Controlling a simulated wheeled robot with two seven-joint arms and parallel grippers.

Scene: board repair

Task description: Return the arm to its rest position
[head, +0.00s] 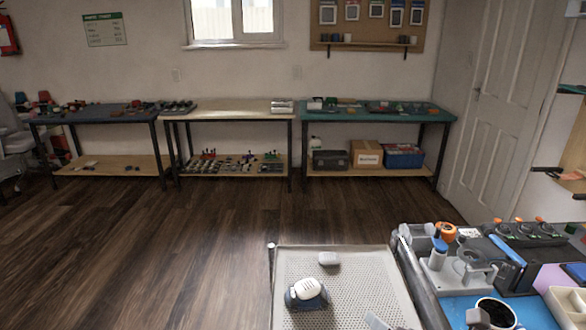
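Neither of my grippers shows clearly in the head view, and I see no arm reaching in from the left or the right. A perforated grey tray or cart top (345,268) is at the bottom middle. On it lie a white rounded device on a dark blue base (307,291) and a small light grey piece (329,259). A pale grey shape (376,321) is cut off at the bottom edge, and I cannot tell what it is.
A cluttered workbench with a blue mat (455,312) stands at the lower right, holding a black-mouthed cup (497,311) and a grey holder (470,264). Three benches line the back wall, including a teal-topped one (440,115). The wooden floor (150,250) is clear.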

